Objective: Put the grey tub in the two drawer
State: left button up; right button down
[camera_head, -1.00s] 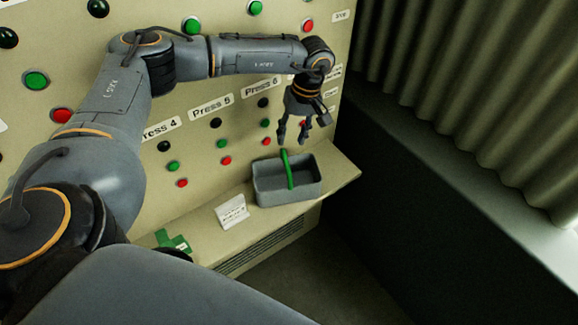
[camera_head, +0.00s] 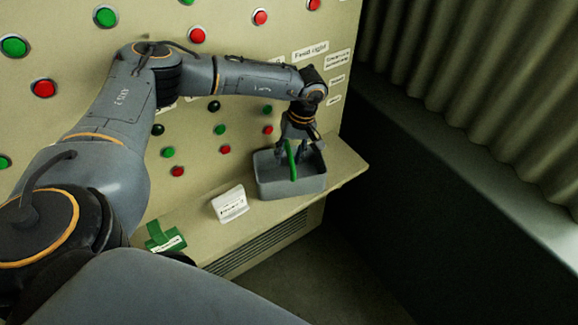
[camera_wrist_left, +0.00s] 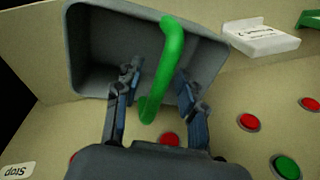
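The grey tub (camera_head: 285,184) with a green handle (camera_head: 292,160) stands on the ledge of the control panel. In the left wrist view the tub (camera_wrist_left: 85,50) is open toward the camera, and its green handle (camera_wrist_left: 172,55) runs between the fingers. My left gripper (camera_head: 294,155) is at the handle, over the tub's opening. In the left wrist view the left gripper's fingers (camera_wrist_left: 158,85) are apart, one on each side of the handle, with gaps. My right gripper is not in view. No drawer marked two is seen.
A white card holder (camera_head: 230,204) and a green item with a label (camera_head: 165,238) sit on the ledge (camera_head: 330,168) left of the tub. Panel buttons are behind. A dark wall and corrugated curtain (camera_head: 480,90) are at right.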

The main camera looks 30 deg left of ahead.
pick_arm(q)
jog(key=shift+r, duration=0.1)
grip_shut()
